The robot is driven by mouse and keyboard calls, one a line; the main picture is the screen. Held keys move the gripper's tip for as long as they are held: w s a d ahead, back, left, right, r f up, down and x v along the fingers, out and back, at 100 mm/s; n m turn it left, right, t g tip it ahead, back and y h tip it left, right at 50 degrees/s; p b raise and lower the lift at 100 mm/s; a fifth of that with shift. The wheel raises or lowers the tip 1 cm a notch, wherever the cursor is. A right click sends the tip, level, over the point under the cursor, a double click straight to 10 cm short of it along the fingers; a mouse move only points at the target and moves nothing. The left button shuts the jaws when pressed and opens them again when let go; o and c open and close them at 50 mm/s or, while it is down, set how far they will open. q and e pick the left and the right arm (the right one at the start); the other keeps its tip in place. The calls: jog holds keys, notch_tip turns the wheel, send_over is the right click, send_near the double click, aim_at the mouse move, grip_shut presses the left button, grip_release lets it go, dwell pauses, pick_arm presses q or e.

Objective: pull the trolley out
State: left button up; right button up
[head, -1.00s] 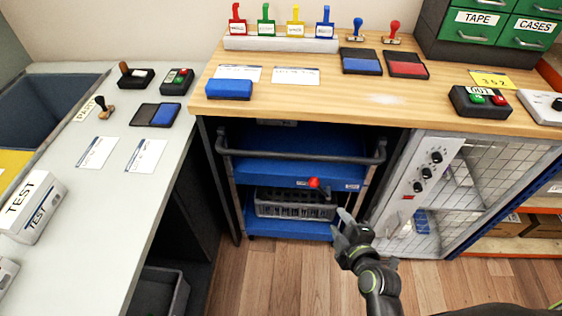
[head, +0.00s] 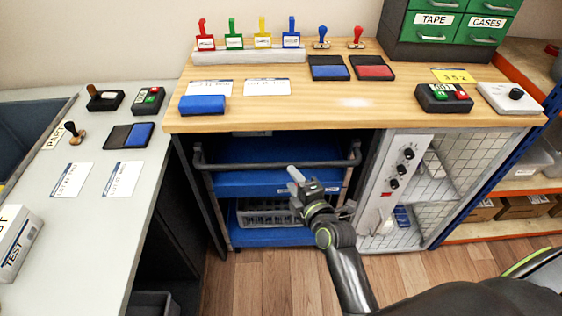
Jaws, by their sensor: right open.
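The trolley (head: 236,183) stands under the wooden bench. It has blue shelves and a dark push handle (head: 225,165) across its front. A grey basket (head: 262,214) sits on its lower shelf. My right gripper (head: 298,180) is open in front of the trolley, with its fingers pointing up toward the handle. It overlaps the upper shelf and the basket in the picture, and I cannot tell whether it touches anything. The red knob on the trolley is hidden now, behind my gripper. My left gripper is not in view.
The wooden bench (head: 330,113) is above the trolley, with stamps and ink pads on it. A wire-mesh cabinet (head: 405,190) stands close on the right. A grey table (head: 85,250) is on the left. Bare wood floor (head: 265,280) lies in front.

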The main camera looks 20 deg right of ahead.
aim_at(283, 168)
jog(key=p+x, duration=0.1)
jog(key=x, duration=0.7)
jog(key=shift+c, duration=0.2)
grip_shut()
